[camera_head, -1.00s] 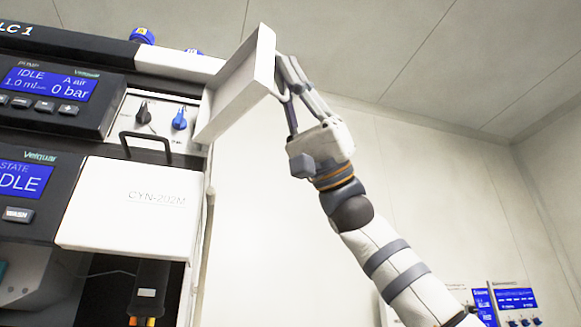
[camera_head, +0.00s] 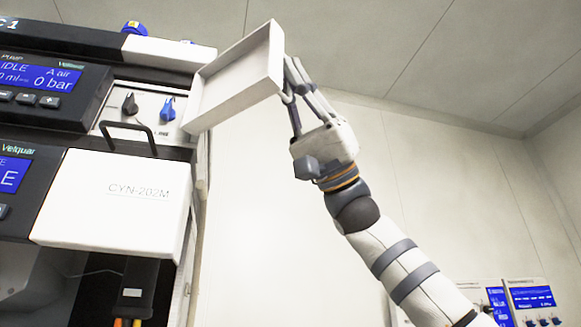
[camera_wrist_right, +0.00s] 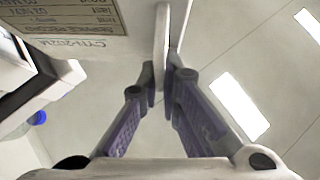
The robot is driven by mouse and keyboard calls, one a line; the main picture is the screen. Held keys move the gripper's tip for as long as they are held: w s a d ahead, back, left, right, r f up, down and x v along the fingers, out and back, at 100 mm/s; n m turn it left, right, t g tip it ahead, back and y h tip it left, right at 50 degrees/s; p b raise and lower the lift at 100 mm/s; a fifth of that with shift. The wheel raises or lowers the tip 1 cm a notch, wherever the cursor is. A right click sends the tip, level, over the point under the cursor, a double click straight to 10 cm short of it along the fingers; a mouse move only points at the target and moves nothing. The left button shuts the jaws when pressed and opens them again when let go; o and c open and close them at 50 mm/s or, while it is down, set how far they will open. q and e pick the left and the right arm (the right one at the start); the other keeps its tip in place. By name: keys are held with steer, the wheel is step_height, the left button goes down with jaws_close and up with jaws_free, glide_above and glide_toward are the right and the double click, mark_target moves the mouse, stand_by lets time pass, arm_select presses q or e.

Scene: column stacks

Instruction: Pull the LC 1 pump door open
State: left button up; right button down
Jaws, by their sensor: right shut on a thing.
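The white pump door (camera_head: 236,78) of the LC 1 stack stands swung well out from the upper unit, its tray-like inner side facing me. Behind it, the pump panel shows a black knob (camera_head: 130,104) and a blue knob (camera_head: 167,109). My right gripper (camera_head: 286,84) is at the door's outer right edge. In the right wrist view, my fingers (camera_wrist_right: 162,95) are closed on a thin white part of the door (camera_wrist_right: 90,42), which bears a label. The fingertips are partly hidden in the head view. My left gripper is out of view.
A black hoop handle (camera_head: 128,128) sits above a closed white lower cover (camera_head: 115,205) marked CYN-202M. The pump display (camera_head: 38,78) reads IDLE and 0 bar. Other instruments with blue screens (camera_head: 530,297) stand at lower right. Space right of the door is free.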

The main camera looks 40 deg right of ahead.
steer(key=shift+d+r, duration=0.1)
steer(key=shift+d, duration=0.05)
steer(key=c, duration=1.8)
jaws_free()
steer(key=v, duration=1.2)
